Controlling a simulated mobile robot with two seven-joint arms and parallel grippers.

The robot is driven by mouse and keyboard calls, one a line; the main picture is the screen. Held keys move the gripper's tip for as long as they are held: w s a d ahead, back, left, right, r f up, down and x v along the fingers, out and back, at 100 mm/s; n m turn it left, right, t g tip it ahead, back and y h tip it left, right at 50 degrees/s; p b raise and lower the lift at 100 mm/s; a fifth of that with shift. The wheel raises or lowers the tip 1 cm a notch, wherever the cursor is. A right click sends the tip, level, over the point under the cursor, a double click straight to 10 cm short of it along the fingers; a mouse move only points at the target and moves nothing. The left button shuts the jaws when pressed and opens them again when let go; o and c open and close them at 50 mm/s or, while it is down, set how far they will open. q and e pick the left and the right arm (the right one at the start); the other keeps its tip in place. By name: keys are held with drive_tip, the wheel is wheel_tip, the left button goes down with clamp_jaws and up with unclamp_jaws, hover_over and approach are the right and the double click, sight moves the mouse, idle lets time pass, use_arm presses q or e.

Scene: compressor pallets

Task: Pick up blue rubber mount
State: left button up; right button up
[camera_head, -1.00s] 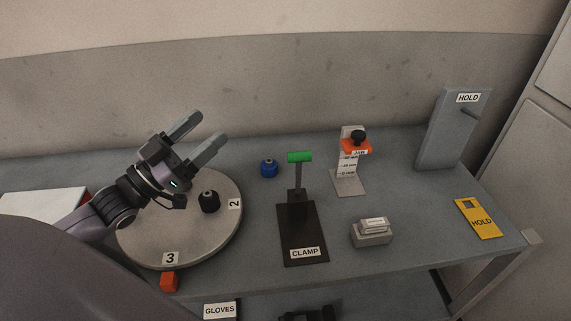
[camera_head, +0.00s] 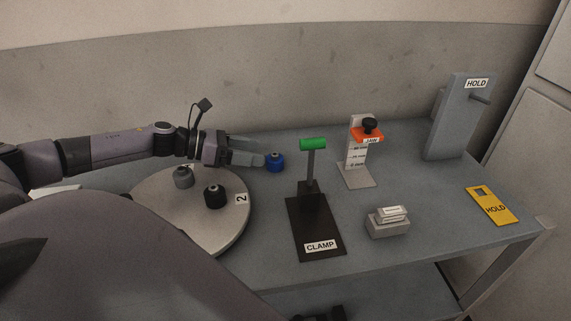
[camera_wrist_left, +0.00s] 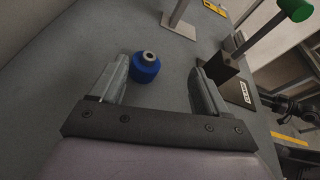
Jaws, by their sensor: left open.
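The blue rubber mount (camera_head: 275,162) stands upright on the table, behind and left of the clamp. It has a metal centre on top and also shows in the left wrist view (camera_wrist_left: 145,68). My left gripper (camera_head: 258,160) is low over the table and points right at the mount. In the left wrist view its open fingers (camera_wrist_left: 160,80) stand on either side of the line to the mount, which is nearer the left finger and around the fingertips. Nothing is held. My right gripper is not in view.
The clamp stand (camera_head: 312,215) with its green handle is right of the mount. A round turntable (camera_head: 150,205) carries a grey mount (camera_head: 183,177) and a black mount (camera_head: 214,196). A height gauge (camera_head: 355,175) stands further right. The wall is behind.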

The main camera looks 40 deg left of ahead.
sight(271, 156)
use_arm(q)
drive_tip(key=m, duration=0.1)
drive_tip(key=a+f+m, duration=0.1)
drive_tip(key=shift+w+a+m+g, duration=0.1)
drive_tip(key=shift+w+m+g, duration=0.2)
drive_tip(key=shift+w+g, duration=0.1)
drive_tip(key=shift+b+x, duration=0.45)
drive_tip(key=shift+x, duration=2.95)
drive_tip(key=shift+f, duration=0.1)
drive_tip(key=c, duration=1.1)
